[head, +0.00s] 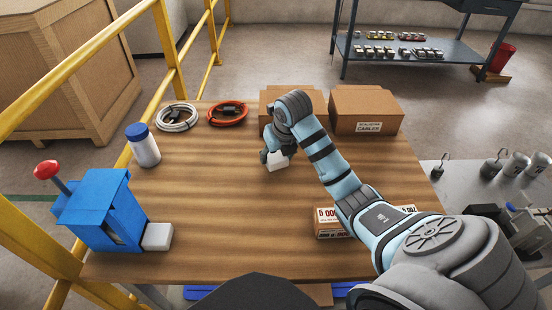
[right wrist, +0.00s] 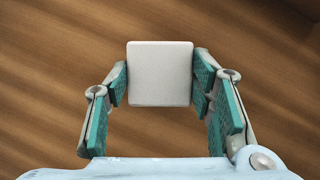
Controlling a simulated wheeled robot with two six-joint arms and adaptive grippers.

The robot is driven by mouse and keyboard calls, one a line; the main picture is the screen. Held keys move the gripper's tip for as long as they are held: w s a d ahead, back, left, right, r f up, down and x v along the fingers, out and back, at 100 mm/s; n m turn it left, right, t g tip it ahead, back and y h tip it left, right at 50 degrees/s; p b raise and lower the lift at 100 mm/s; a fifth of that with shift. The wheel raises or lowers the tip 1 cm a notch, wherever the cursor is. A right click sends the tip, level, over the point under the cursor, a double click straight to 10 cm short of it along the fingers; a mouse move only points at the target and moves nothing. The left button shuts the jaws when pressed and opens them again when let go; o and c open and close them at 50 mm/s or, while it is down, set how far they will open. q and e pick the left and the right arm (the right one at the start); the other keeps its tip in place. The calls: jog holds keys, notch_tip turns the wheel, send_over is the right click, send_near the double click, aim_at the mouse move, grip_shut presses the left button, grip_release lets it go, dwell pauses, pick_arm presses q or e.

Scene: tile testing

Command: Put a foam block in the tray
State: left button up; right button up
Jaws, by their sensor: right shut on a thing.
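A white foam block (head: 278,162) is held by my right gripper (head: 268,153) over the middle-back of the wooden table. In the right wrist view the white block (right wrist: 160,73) sits between the green finger pads of my right gripper (right wrist: 160,84), one pad against each side. Bare wood shows behind it; I cannot tell how high the block is above the table. A second white block (head: 157,236) lies on the table against the blue machine at the left. No tray is plainly in view on the table. My left gripper is not in view.
The blue machine (head: 98,212) with a red knob and a blue-capped bottle (head: 142,145) stand at the left. Cable coils (head: 177,117) and cardboard boxes (head: 365,108) line the back. A small printed carton (head: 330,223) lies partly behind my right arm. The middle-left table is clear.

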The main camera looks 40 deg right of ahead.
notch_tip(320, 180, up, 11)
jog(key=p, duration=0.5)
notch_tip(320, 180, up, 9)
jog(key=p, duration=0.9)
send_over(276, 156)
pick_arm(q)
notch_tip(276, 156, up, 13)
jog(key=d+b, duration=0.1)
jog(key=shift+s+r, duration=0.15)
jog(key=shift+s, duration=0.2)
pick_arm(e)
jog(key=shift+s+f, duration=0.1)
jog(key=shift+f, duration=0.15)
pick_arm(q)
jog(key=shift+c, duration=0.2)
